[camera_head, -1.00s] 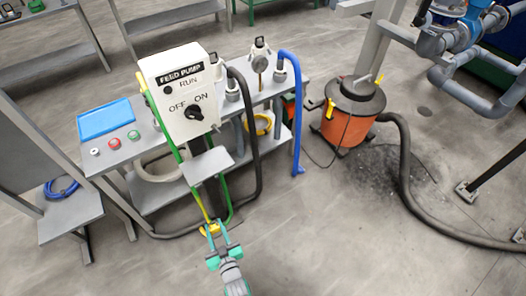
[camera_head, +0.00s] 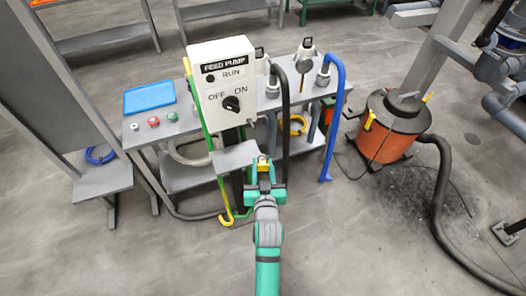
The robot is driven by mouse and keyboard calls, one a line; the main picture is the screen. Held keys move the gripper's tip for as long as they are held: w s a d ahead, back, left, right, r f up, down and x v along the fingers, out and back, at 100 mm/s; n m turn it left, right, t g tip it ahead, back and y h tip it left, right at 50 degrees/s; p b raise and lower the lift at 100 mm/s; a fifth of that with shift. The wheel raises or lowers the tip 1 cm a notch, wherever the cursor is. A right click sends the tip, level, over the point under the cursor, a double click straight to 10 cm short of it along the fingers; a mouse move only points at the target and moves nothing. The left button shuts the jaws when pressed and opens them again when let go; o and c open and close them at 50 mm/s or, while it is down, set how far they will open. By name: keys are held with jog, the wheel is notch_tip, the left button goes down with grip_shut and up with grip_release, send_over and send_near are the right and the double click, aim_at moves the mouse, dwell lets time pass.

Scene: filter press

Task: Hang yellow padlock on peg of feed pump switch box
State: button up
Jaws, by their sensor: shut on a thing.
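The white feed pump switch box (camera_head: 222,85) stands upright at centre, with a RUN light and a black OFF/ON knob (camera_head: 231,103). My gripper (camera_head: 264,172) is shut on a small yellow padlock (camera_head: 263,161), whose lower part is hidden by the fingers. The padlock shows just right of the small grey shelf (camera_head: 233,157) under the box, and lower in the picture than the box. I cannot tell whether the padlock touches the shelf.
A grey bench (camera_head: 150,134) behind holds a blue tray (camera_head: 149,98) and buttons. Green, black and blue hoses (camera_head: 333,120) hang around the box. An orange vacuum (camera_head: 392,125) stands right.

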jog(key=shift+n+y, duration=0.3)
notch_tip(320, 180, up, 9)
jog(key=shift+s+f, duration=0.15)
jog(key=w+a+f, duration=0.2)
jog(key=w+a, duration=0.1)
jog(key=w, duration=0.6)
jog(key=shift+w+a, duration=0.15)
jog(key=shift+w, duration=0.15)
dwell(0.7)
jog(key=shift+f, duration=0.1)
dwell(0.5)
jog(key=o, duration=1)
jog(key=shift+a, duration=0.1)
